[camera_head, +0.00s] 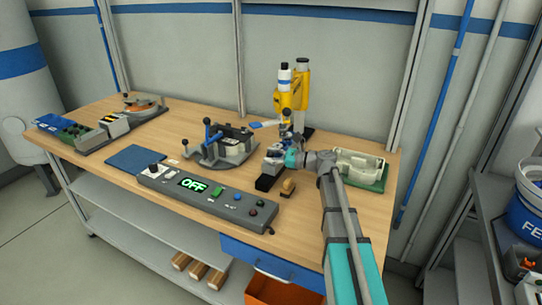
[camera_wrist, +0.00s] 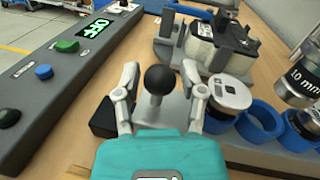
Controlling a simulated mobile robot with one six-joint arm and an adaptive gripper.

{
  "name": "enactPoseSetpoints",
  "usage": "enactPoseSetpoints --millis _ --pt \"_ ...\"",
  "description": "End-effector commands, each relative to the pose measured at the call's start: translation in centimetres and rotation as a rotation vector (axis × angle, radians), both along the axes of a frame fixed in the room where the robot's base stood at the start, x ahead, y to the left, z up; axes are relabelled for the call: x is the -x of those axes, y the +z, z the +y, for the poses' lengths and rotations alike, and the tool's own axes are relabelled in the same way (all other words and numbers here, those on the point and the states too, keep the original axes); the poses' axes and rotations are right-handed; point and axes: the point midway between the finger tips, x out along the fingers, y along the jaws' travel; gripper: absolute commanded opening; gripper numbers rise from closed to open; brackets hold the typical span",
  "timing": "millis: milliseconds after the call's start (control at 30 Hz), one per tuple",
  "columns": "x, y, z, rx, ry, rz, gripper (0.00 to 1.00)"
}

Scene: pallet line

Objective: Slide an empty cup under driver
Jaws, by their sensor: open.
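My gripper (camera_wrist: 162,80) is open in the wrist view. Its two fingers stand either side of a black ball knob (camera_wrist: 159,79) on a grey slide; I cannot tell whether they touch it. Right of the knob, a silver-topped cup (camera_wrist: 231,92) sits in a blue ring. A black and silver cylinder marked in mm, perhaps the driver (camera_wrist: 302,76), hangs above the rings. In the head view, the yellow press (camera_head: 288,92) stands behind my gripper (camera_head: 285,156).
A control panel (camera_head: 165,190) showing OFF lies left of my gripper. A clamp fixture (camera_head: 213,155) stands behind the panel. A pale casting on a green base (camera_head: 372,183) is at the right.

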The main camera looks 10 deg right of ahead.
Motion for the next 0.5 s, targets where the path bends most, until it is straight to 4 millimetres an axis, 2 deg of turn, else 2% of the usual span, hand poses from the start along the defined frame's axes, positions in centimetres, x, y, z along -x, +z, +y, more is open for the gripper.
enactPoseSetpoints --millis 267,500 --pt "0.3 0.0 -0.8 0.000 -0.001 0.000 0.53" --pt "1.4 0.0 -3.0 0.001 -0.002 0.000 0.53"
